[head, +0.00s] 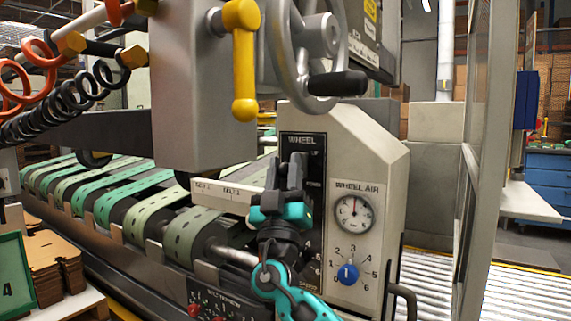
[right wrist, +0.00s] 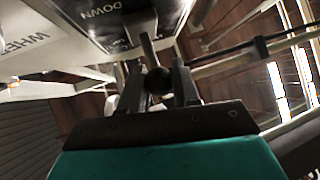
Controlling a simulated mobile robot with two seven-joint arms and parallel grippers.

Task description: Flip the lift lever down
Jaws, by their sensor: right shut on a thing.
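The lift lever shows in the right wrist view as a metal stem with a dark round knob (right wrist: 158,80), coming out of a black panel marked DOWN (right wrist: 102,12). My right gripper (right wrist: 158,88) is shut on the knob, one finger on each side. In the head view my right gripper (head: 290,170) points up in front of the black WHEEL panel (head: 302,142) and hides the lever. An UP label (head: 317,153) shows partly beside the fingers. I cannot tell the lever's exact angle. My left gripper is not in view.
A gauge (head: 354,212) and a blue knob (head: 347,274) sit right of the panel. A grey box with a yellow handle (head: 241,60) and a handwheel (head: 340,85) hang above. Green belts (head: 110,185) lie left; a roller conveyor (head: 510,290) lies right.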

